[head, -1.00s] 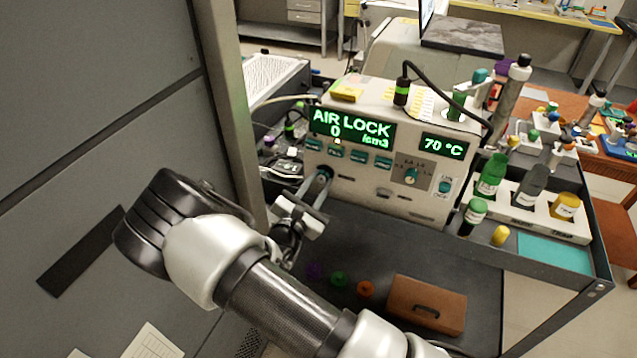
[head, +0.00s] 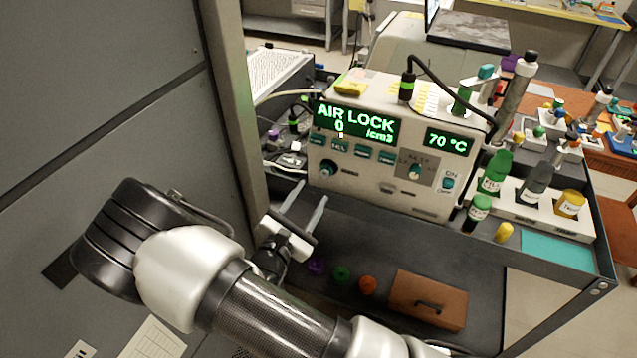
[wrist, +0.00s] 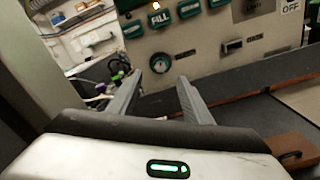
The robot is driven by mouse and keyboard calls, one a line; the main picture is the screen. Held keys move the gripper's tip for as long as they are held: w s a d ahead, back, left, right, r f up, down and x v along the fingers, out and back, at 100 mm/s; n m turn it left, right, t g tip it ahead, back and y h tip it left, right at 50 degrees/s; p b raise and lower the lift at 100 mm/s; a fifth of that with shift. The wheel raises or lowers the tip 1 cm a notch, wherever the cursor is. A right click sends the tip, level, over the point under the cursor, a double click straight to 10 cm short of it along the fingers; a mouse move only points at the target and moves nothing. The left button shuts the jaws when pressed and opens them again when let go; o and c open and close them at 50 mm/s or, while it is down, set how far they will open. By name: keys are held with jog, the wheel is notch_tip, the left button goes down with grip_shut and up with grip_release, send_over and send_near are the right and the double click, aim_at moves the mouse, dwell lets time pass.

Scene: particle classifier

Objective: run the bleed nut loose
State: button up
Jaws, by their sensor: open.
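The bleed nut appears to be the round teal-and-dark knob (head: 328,168) low on the left of the machine's front panel. It also shows in the wrist view (wrist: 160,61), just beyond my fingertips. My gripper (head: 313,191) is open and empty, with its two grey fingers pointing at the panel. In the wrist view the fingers (wrist: 161,77) stand apart below the knob, one to each side. They look clear of it. The machine (head: 385,182) reads AIR LOCK, 0 /cm3 and 70 °C.
A grey cabinet wall (head: 110,110) stands close on the left of my arm. On the dark cart shelf lie purple, green and orange caps (head: 367,285) and a brown box (head: 428,298). A bottle rack (head: 545,222) stands at right. Cables lie left of the machine.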

jog(key=v, duration=0.9)
jog(key=shift+w+r, duration=0.1)
jog(key=w+a+r+m+g+y+p, duration=0.25)
jog(key=w+r+m+g+y, duration=0.25)
jog(key=w+r+m, duration=0.3)
jog(key=s+d+r+m+g+y+p, duration=0.15)
jog(key=r+m, duration=0.25)
jog(key=r, duration=0.4)
jog(key=d+r+m+g+y+p, duration=0.2)
jog(key=r+m+y, duration=0.15)
jog(key=r, duration=0.35)
jog(key=s+d+r+m+g+p, duration=0.1)
jog(key=s+d+r+m+p, duration=0.1)
jog(key=s+d+r+m, duration=0.5)
jog(key=s+d+r+m+g+h, duration=0.1)
jog(key=s+d+r+m+h, duration=0.1)
jog(key=s+d, duration=0.5)
jog(key=s+d+r+m+g+h+p, duration=0.1)
jog(key=s+d+r+m, duration=0.1)
jog(key=s+d, duration=0.5)
jog(key=shift+s+d+r+h, duration=0.35)
jog(key=shift+d+r+h, duration=0.05)
jog(key=shift+d+r, duration=0.4)
